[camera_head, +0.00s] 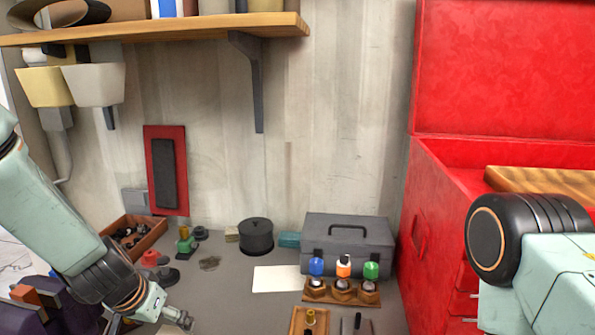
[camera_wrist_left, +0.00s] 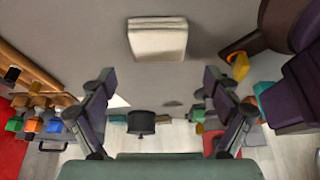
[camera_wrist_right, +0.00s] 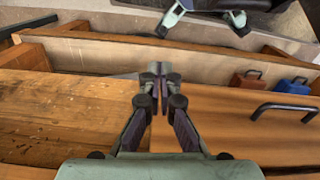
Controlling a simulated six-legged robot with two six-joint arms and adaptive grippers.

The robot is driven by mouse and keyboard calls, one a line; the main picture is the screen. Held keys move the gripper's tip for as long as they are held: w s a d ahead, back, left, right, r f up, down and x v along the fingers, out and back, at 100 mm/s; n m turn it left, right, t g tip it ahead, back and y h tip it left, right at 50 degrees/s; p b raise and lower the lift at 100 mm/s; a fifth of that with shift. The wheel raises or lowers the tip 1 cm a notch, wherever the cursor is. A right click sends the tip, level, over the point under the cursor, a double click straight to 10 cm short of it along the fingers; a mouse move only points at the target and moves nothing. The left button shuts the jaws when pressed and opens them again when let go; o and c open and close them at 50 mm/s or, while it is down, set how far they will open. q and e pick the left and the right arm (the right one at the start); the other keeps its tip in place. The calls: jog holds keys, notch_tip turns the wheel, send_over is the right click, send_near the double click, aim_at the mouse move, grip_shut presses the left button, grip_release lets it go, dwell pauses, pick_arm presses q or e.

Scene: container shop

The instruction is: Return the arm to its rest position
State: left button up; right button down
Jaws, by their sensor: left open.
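My left arm comes in from the left in the head view, bent down so that its gripper (camera_head: 150,312) is low over the grey worktop near the bottom edge. In the left wrist view this gripper (camera_wrist_left: 159,78) is open, its two fingers wide apart with nothing between them. A pale cream block (camera_wrist_left: 157,38) lies beyond the fingertips, apart from them. My right arm shows at the right of the head view, but its gripper is out of that view. In the right wrist view the right gripper (camera_wrist_right: 160,72) is shut and empty, above a wooden surface (camera_wrist_right: 60,110).
A red cabinet (camera_head: 430,200) stands at the right, close to my right arm. A grey toolbox (camera_head: 348,235), a black pot (camera_head: 256,237) and a wooden holder with coloured-topped bottles (camera_head: 318,295) stand on the worktop. A wooden shelf (camera_head: 170,30) juts out above.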

notch_tip(320, 180, up, 6)
jog(key=a+p, duration=0.1)
jog(key=p, duration=0.4)
jog(key=shift+a, duration=0.25)
